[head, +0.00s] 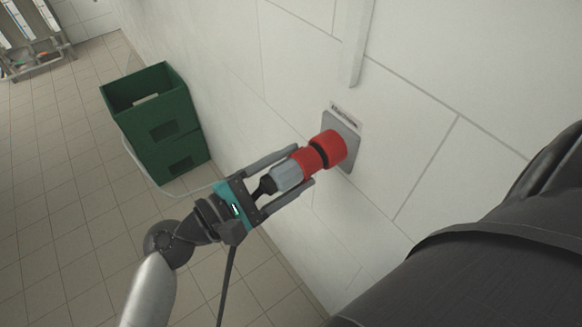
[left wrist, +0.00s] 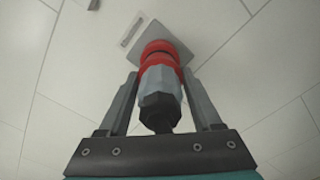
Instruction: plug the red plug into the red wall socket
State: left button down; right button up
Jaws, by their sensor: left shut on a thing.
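The red wall socket (head: 331,146) sticks out from a grey plate (head: 352,152) on the white tiled wall. The red plug, with a grey body (head: 286,177) and a red collar (head: 305,161), is in line with the socket. My left gripper (head: 303,165) is shut on the plug, one finger along each side. A dark band shows between the collar and the socket; I cannot tell how deep the plug sits. In the left wrist view the plug's grey body (left wrist: 160,98) hides most of the socket (left wrist: 159,47). My right gripper is not in view.
Stacked green crates (head: 160,130) stand on the tiled floor by the wall, left of my arm. A pale cable runs past them toward my gripper. A vertical light conduit (head: 355,45) is on the wall above the socket. A metal rack (head: 30,40) stands far left.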

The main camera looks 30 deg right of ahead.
pick_arm(q)
jog(key=shift+w+d, duration=0.1)
jog(key=shift+d, duration=0.45)
dwell(0.6)
grip_release()
jog(key=shift+a, duration=0.1)
jog(key=s+a+b, duration=0.1)
jog(key=a, duration=1.4)
jog(key=shift+s, duration=0.15)
